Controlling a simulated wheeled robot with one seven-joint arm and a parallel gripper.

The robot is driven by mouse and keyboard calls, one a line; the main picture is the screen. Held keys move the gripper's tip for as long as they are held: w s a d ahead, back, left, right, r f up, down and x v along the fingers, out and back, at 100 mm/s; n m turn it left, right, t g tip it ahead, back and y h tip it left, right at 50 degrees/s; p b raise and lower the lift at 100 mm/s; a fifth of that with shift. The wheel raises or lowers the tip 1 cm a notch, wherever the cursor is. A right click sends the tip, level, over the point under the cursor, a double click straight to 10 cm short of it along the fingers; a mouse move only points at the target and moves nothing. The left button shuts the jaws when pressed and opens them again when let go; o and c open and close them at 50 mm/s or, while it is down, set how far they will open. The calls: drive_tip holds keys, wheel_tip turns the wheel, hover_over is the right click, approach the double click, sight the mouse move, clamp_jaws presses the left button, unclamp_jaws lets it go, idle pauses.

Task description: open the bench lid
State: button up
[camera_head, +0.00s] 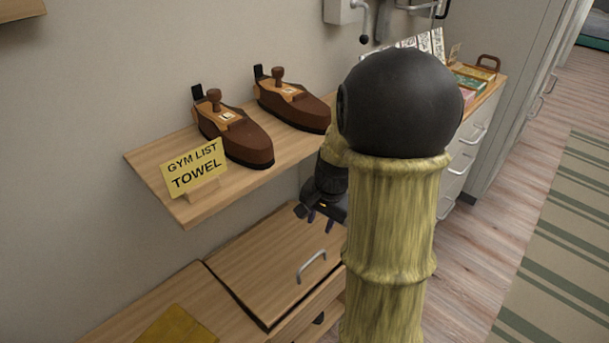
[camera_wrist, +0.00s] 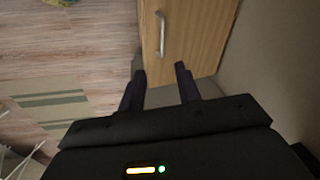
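The bench lid (camera_head: 262,262) is a light wood panel with a metal bar handle (camera_head: 311,266) near its right edge. It lies flat and looks closed, with a dark seam along its left side. My gripper (camera_head: 320,221) hangs above the lid, apart from the handle, partly hidden by my arm. In the wrist view the lid (camera_wrist: 205,35) and its handle (camera_wrist: 163,36) show ahead of my fingers. The fingers of my gripper (camera_wrist: 161,72) are apart with nothing between them. My arm hides the right part of the bench in the head view.
A wooden shelf (camera_head: 145,162) juts from the wall above the bench, bearing two brown shoe-like wooden objects (camera_head: 235,135) (camera_head: 293,107) and a yellow "GYM LIST TOWEL" sign (camera_head: 194,168). A yellow cloth (camera_head: 180,326) lies on the bench's left part. Grey drawers stand behind; open floor lies right.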

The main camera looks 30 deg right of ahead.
drive_tip(key=s+a+r+n+p, duration=0.1)
drive_tip(key=a+r+n+p, duration=0.1)
drive_tip(key=r+p, duration=0.4)
drive_tip(key=s+a+r+n+p, duration=0.1)
drive_tip(key=a+r+n+p, duration=0.1)
drive_tip(key=r+p, duration=0.4)
drive_tip(key=shift+s+a+r+p, duration=0.25)
drive_tip(key=shift+a+r+p, duration=0.15)
drive_tip(key=shift+a+r, duration=0.45)
drive_tip(key=shift+d, duration=0.15)
drive_tip(key=shift+r, duration=0.1)
drive_tip(key=shift+c, duration=1.2)
drive_tip(key=s+a+n, duration=0.4)
drive_tip(key=a, duration=0.1)
drive_tip(key=s+a+n, duration=0.2)
drive_tip(key=n, duration=0.1)
drive_tip(key=shift+a+t, duration=0.15)
drive_tip(key=shift+t, duration=0.15)
clamp_jaws()
drive_tip(key=shift+w, duration=0.15)
